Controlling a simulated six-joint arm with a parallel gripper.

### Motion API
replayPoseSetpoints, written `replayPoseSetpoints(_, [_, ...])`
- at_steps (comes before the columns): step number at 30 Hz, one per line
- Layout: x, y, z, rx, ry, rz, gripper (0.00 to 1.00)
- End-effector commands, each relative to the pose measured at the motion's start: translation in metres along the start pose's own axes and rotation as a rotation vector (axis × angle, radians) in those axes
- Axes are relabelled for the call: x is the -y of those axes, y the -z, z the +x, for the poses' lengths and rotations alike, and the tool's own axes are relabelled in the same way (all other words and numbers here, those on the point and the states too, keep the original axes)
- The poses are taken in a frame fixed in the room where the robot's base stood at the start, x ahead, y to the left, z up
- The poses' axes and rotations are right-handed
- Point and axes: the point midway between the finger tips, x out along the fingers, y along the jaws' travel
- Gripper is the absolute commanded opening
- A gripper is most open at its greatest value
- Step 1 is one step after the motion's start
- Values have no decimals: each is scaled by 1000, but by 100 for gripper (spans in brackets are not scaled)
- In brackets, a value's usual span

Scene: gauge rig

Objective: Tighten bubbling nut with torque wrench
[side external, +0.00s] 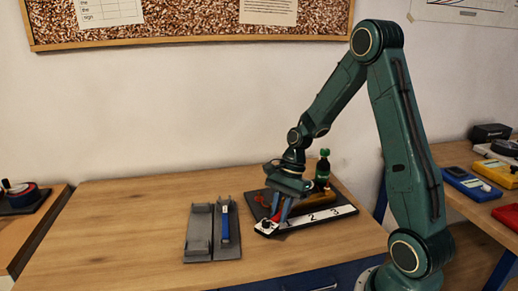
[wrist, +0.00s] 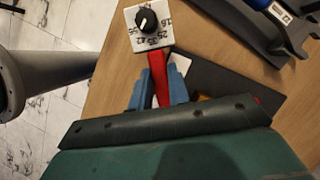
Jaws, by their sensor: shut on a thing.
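My gripper (wrist: 160,88) is shut on a red handle (wrist: 159,78), probably that of a torque wrench. The handle points away from my fingers towards a white square plate with a black knob and printed numbers (wrist: 146,22). I cannot tell whether handle and plate are joined. In the side view my gripper (side external: 281,214) is low over the front left of a dark rig board (side external: 255,202). The board's white front strip (side external: 325,217) shows the numbers 2 and 3. My gripper hides part of the rig. I cannot make out the nuts or any bubbling.
A grey two-bay cradle (side external: 198,242) stands left of the rig. Its left bay looks empty; a blue-handled tool (side external: 225,224) lies in the right bay. The table's left part is clear.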

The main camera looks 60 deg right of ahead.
Motion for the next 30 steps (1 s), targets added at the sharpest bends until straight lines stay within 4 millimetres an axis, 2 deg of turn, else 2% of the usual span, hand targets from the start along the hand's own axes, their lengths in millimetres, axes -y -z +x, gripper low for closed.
replayPoseSetpoints(30, [0, -27, 11, 0, 0, -2, 0])
